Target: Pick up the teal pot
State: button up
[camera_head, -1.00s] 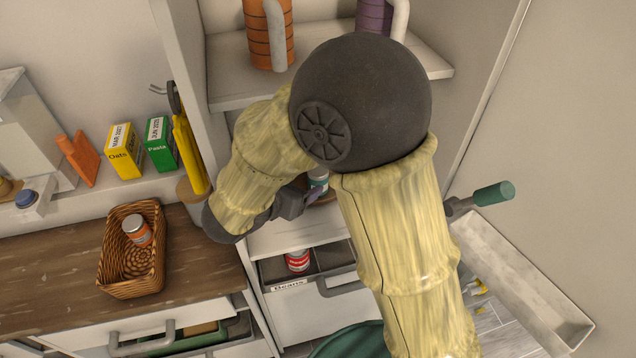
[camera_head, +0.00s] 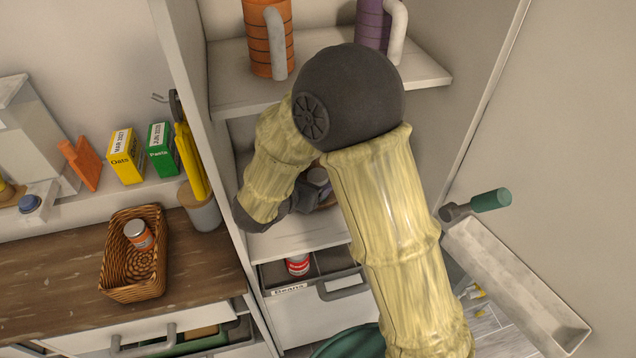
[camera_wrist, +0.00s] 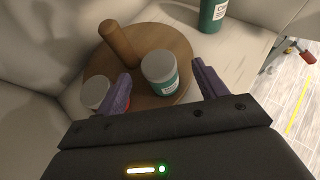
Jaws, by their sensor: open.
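A small pot with a teal label and a grey lid (camera_wrist: 160,72) stands upright on a round wooden board (camera_wrist: 182,50) in the wrist view. My gripper (camera_wrist: 161,73) is open, with one purple finger on each side of this pot. I cannot tell whether either finger touches it. In the head view my gripper (camera_head: 318,192) is inside the middle shelf bay, and my arm hides most of the board and pot. A taller dark teal canister (camera_wrist: 213,14) stands farther back at the upper right of the wrist view.
A wooden peg or handle (camera_wrist: 118,44) rises from the board behind the left finger. Another grey-lidded jar (camera_wrist: 96,92) stands left of that finger. Above is a shelf (camera_head: 335,70) with an orange mug (camera_head: 262,40). A wicker basket (camera_head: 120,285) sits left.

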aim_at(317, 176)
jog(key=p+x, duration=0.1)
jog(key=x, duration=0.4)
jog(key=shift+w+a+p, duration=0.1)
jog(key=shift+w+p, duration=0.05)
jog(key=shift+p, duration=0.2)
jog(key=shift+c, duration=0.2)
jog(key=c, duration=1.1)
jog(key=shift+r, duration=0.1)
jog(key=shift+c, duration=0.2)
